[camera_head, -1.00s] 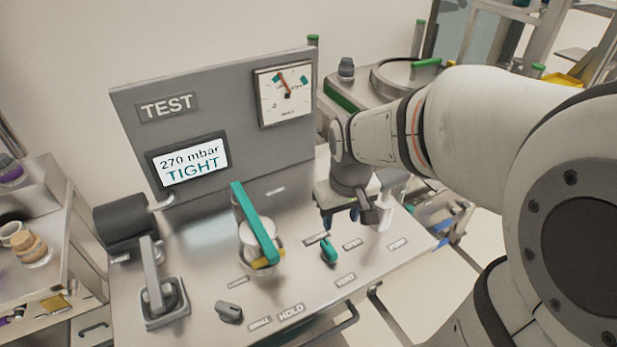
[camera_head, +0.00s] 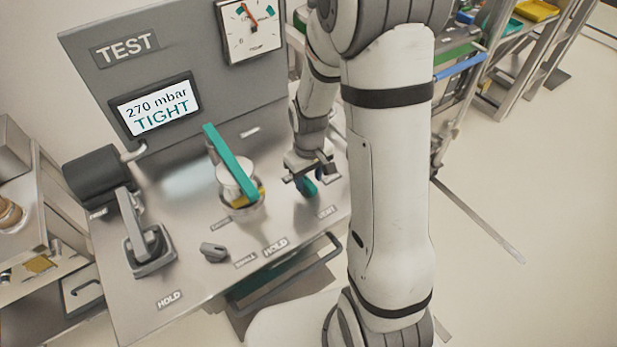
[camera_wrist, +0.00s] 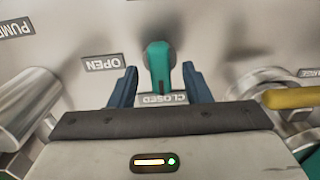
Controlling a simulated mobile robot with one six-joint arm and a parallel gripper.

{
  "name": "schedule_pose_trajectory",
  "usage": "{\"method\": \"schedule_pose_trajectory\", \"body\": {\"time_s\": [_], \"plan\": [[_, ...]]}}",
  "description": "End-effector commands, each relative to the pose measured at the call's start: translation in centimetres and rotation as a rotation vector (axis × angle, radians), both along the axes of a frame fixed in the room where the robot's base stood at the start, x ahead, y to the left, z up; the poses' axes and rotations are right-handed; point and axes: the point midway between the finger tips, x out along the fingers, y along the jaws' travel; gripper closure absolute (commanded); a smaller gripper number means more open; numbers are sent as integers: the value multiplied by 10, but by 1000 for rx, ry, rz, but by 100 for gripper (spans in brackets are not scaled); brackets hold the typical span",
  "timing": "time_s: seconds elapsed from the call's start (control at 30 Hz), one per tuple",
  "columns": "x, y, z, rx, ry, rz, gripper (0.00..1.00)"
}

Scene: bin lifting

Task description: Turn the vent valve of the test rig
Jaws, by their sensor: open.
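The test rig (camera_head: 185,285) is a grey metal bench with an upright panel (camera_head: 130,75) and a screen (camera_head: 155,106) reading "270 mbar TIGHT". The vent valve's teal handle (camera_head: 307,188) is partly hidden by my gripper (camera_head: 307,178) in the head view. In the wrist view the teal handle (camera_wrist: 159,66) lies between the two blue fingers of my gripper (camera_wrist: 159,88), with a gap on each side. Its near end is by the "CLOSED" label (camera_wrist: 163,99), and the "OPEN" label (camera_wrist: 102,63) is to its left. My gripper is open.
A grey lever (camera_head: 140,235) and a small grey knob (camera_head: 213,252) are farther left. A metal cylinder (camera_wrist: 27,103) and a yellow part (camera_wrist: 290,97) flank my gripper.

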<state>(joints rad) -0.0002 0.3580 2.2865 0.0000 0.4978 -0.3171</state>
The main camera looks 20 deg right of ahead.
Motion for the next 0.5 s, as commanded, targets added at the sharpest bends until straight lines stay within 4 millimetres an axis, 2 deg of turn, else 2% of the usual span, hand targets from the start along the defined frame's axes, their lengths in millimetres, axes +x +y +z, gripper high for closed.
{"method": "schedule_pose_trajectory", "body": {"time_s": [0.13,0.37,0.5], "plan": [[0,0,-8,0,1,-1,56],[0,0,-9,0,-1,-1,56],[0,-1,-8,0,-1,-2,66]]}}
